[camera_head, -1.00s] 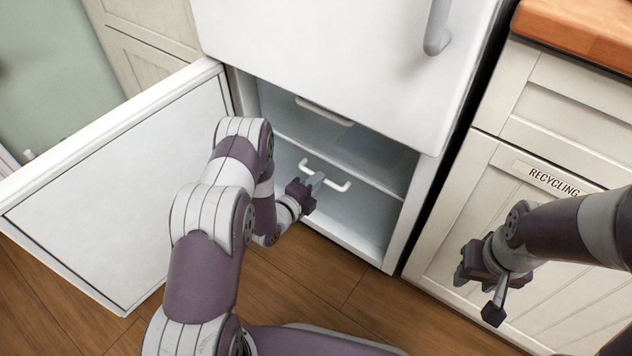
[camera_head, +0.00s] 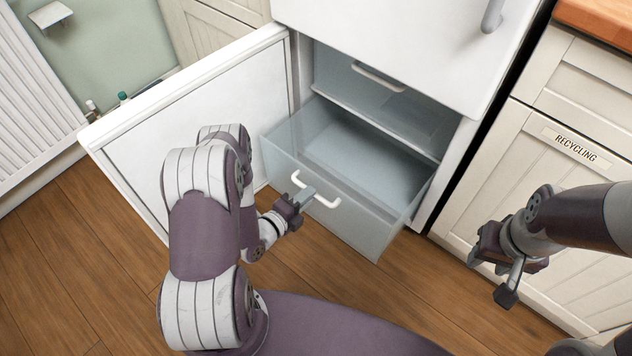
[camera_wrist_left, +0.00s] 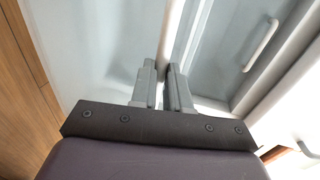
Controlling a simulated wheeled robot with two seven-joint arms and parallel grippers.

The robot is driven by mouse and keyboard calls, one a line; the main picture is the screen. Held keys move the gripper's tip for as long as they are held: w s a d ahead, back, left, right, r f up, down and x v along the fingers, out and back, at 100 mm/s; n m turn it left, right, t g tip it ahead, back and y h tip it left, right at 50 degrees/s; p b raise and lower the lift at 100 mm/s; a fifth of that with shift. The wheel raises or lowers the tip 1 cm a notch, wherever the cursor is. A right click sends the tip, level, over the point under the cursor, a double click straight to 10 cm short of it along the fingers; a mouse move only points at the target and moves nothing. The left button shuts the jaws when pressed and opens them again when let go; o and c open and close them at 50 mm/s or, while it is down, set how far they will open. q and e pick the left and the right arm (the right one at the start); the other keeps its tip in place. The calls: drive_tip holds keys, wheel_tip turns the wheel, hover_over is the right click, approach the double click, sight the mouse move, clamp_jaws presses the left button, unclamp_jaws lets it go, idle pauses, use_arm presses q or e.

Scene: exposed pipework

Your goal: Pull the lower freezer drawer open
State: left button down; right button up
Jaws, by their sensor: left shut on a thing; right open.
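The lower freezer drawer (camera_head: 350,215) is a clear, bluish box with a white bar handle (camera_head: 328,202). It stands well out of the freezer compartment, and its inside looks empty. My left gripper (camera_head: 305,196) is shut on the drawer handle. The left wrist view shows its two grey fingers (camera_wrist_left: 164,84) closed around the white handle bar (camera_wrist_left: 172,38). The upper drawer, with its own white handle (camera_head: 378,76), sits inside the freezer. My right gripper (camera_head: 510,280) is open and empty, in front of the recycling cabinet and away from the drawer.
The open freezer door (camera_head: 205,110) stands to the left, beside my left arm. A cream cabinet labelled recycling (camera_head: 575,150) is to the right of the fridge. Wooden floor (camera_head: 60,240) is clear at the left. A radiator (camera_head: 30,100) is on the far left wall.

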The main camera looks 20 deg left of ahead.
use_arm(q)
drive_tip(key=shift+v, duration=0.9)
drive_tip(key=shift+f, duration=0.25)
drive_tip(key=c, duration=1.1)
unclamp_jaws()
drive_tip(key=p+v, duration=0.4)
drive_tip(key=v, duration=0.8)
drive_tip(key=shift+s+p, duration=0.3)
drive_tip(key=shift+p, duration=0.05)
